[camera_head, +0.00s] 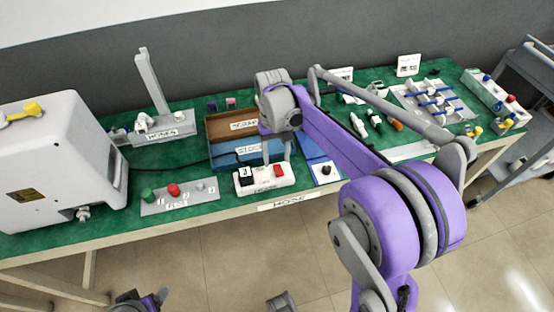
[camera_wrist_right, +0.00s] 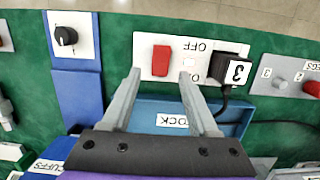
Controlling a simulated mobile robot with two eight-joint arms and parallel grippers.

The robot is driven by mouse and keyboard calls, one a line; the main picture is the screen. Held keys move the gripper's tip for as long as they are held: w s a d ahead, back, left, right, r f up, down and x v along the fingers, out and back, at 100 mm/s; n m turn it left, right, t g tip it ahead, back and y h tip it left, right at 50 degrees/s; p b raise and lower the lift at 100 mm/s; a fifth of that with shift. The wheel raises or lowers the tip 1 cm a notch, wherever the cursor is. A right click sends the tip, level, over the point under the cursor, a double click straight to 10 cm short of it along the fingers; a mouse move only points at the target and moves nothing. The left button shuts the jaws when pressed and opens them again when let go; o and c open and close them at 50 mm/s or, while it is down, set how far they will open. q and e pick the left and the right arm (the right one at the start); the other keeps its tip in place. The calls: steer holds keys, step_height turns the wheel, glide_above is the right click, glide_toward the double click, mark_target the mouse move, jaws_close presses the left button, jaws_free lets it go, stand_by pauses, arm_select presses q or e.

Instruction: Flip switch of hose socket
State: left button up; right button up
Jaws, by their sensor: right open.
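The white hose socket (camera_head: 251,186) stands at the table's front edge, with a red switch (camera_head: 279,171) and a black plug (camera_head: 246,176) marked 3. In the right wrist view, the socket (camera_wrist_right: 146,44) shows the red switch (camera_wrist_right: 161,60), OFF and ON lettering, a small pale light (camera_wrist_right: 188,62) and the plug (camera_wrist_right: 228,68) with its cable. My right gripper (camera_head: 277,157) is open and empty, just above and behind the socket. In the wrist view its fingertips (camera_wrist_right: 162,80) lie either side of the switch's near end, seemingly apart from it. My left gripper is not identifiable.
Behind the socket are a blue STOCK bin (camera_head: 234,159) and a brown SCRAP bin (camera_head: 219,128). A knob panel (camera_head: 325,173) stands right, a peg plate (camera_head: 181,198) left. A white machine (camera_head: 55,165) fills the table's left end. My right arm hides the middle.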

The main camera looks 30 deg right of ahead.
step_height(320, 180, up, 9)
steer(key=w, duration=0.1)
steer(key=shift+w+d+f+p, duration=0.15)
steer(key=shift+p, duration=0.3)
steer(key=s+a+f+n+t+p, duration=0.1)
steer(key=s+a+t+p, duration=0.2)
steer(key=s, duration=0.6)
steer(key=s+a+f+n+t+p, duration=0.1)
steer(key=s+a+t+p, duration=0.3)
steer(key=s, duration=0.5)
steer(key=shift+s+a+f+n, duration=0.15)
steer(key=shift+a+f+n, duration=0.05)
steer(key=shift+n, duration=0.1)
